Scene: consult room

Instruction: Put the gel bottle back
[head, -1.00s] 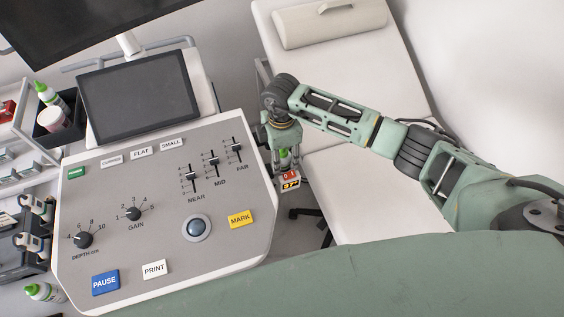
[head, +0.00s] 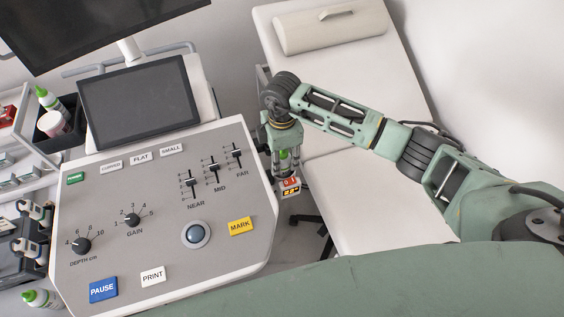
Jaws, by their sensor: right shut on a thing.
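My right gripper (head: 284,152) points down just past the right edge of the ultrasound console. My left gripper is not in view.
The console (head: 130,240) with knobs, sliders and a dark screen (head: 138,100) fills the left. A white couch (head: 350,90) lies to the right.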

